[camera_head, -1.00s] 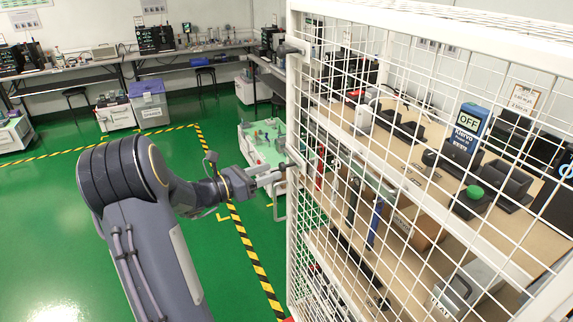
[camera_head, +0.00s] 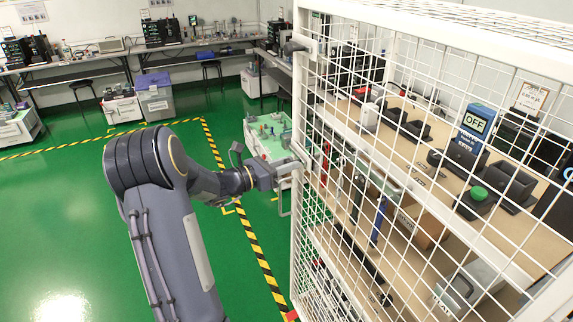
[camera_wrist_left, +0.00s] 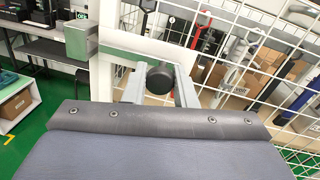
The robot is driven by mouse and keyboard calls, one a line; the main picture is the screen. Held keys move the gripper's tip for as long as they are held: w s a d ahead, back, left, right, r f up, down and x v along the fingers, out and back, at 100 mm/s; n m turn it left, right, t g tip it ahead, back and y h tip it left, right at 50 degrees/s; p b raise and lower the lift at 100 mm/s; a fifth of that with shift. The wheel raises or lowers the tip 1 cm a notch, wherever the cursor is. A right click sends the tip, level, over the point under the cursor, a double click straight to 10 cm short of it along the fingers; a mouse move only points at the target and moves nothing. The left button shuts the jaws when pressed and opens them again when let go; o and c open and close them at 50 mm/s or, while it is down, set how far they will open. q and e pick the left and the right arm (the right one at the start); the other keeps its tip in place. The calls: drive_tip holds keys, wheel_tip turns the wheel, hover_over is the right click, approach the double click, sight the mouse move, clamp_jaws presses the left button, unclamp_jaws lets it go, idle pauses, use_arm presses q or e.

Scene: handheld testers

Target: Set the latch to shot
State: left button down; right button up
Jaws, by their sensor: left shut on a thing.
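The latch shows in the left wrist view as a round black knob (camera_wrist_left: 160,78) on the white frame of a mesh cage. My left gripper (camera_wrist_left: 160,88) has one finger on each side of this knob and is shut on it. A pale grey-green block (camera_wrist_left: 81,40) sits to the left of the knob on the frame. In the head view my left gripper (camera_head: 292,168) is at the cage's near upright, and its fingers hide most of the latch there. My right gripper is not in view.
The white mesh cage (camera_head: 345,125) fills the right side. Green floor with yellow-black tape (camera_head: 247,222) lies open to the left. Benches (camera_head: 150,52) stand behind.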

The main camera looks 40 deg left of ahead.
sight(292, 150)
use_arm(q)
drive_tip(key=a, duration=0.1)
drive_tip(key=w+a, duration=0.1)
drive_tip(key=a, duration=0.1)
drive_tip(key=w+a, duration=0.1)
drive_tip(key=shift+w+a+r, duration=0.1)
drive_tip(key=shift+w+a, duration=0.1)
drive_tip(key=shift+a, duration=0.2)
drive_tip(key=c, duration=1.6)
unclamp_jaws()
drive_tip(key=o, duration=0.4)
drive_tip(key=shift+a, duration=0.1)
